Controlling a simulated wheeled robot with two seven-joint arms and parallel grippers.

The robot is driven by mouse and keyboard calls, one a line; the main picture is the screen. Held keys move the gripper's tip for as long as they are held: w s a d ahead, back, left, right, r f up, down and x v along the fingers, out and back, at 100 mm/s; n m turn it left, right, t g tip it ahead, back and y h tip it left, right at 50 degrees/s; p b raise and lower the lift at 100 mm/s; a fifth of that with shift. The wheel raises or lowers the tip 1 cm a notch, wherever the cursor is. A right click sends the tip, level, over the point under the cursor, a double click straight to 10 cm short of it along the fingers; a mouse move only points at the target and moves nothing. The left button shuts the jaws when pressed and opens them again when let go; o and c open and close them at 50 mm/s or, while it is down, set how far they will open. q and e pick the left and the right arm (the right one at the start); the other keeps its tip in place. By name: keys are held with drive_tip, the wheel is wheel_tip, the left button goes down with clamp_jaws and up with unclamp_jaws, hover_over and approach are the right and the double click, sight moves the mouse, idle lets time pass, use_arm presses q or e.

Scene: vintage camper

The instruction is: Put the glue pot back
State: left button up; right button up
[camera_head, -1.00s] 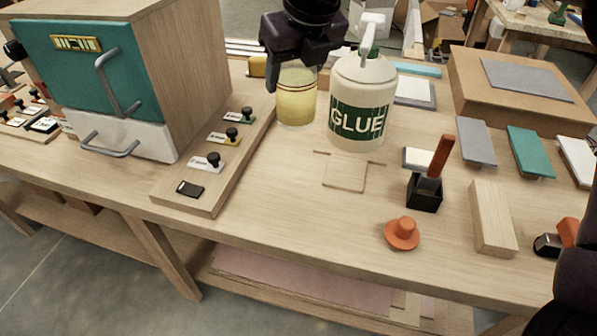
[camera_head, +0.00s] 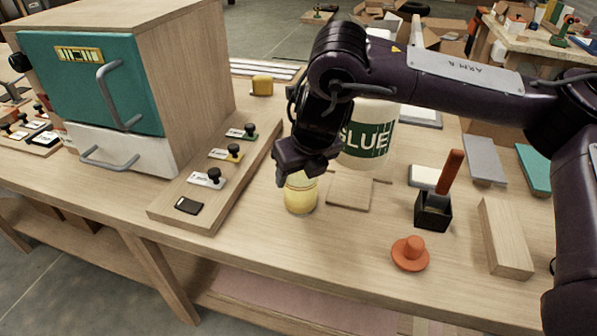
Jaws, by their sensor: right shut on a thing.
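The glue pot (camera_head: 301,196) is a small clear jar with pale yellow contents. My right gripper (camera_head: 303,172) points down and is shut on its upper part, which the fingers hide. The pot is upright, low over the bench or on it; I cannot tell which. It is just left of a thin square wooden plate (camera_head: 349,194). A cream jug labelled GLUE (camera_head: 370,150) stands behind that plate, partly hidden by my right arm. My left gripper is not in view.
A stamp rack (camera_head: 190,207) lies to the left, beside a teal-doored cabinet (camera_head: 85,75). To the right are a black holder with an orange-handled brush (camera_head: 433,213), an orange knob-like piece (camera_head: 410,253) and a wooden block (camera_head: 505,238). The front bench strip is clear.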

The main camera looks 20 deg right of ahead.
drive_tip(key=shift+f, duration=0.15)
drive_tip(key=o, duration=1.5)
drive_tip(key=shift+r, duration=0.4)
drive_tip(key=p+v, duration=0.1)
drive_tip(key=v, duration=1)
drive_tip(key=shift+s+r+p, duration=0.25)
drive_tip(key=shift+p, duration=0.15)
drive_tip(key=shift+f, duration=0.1)
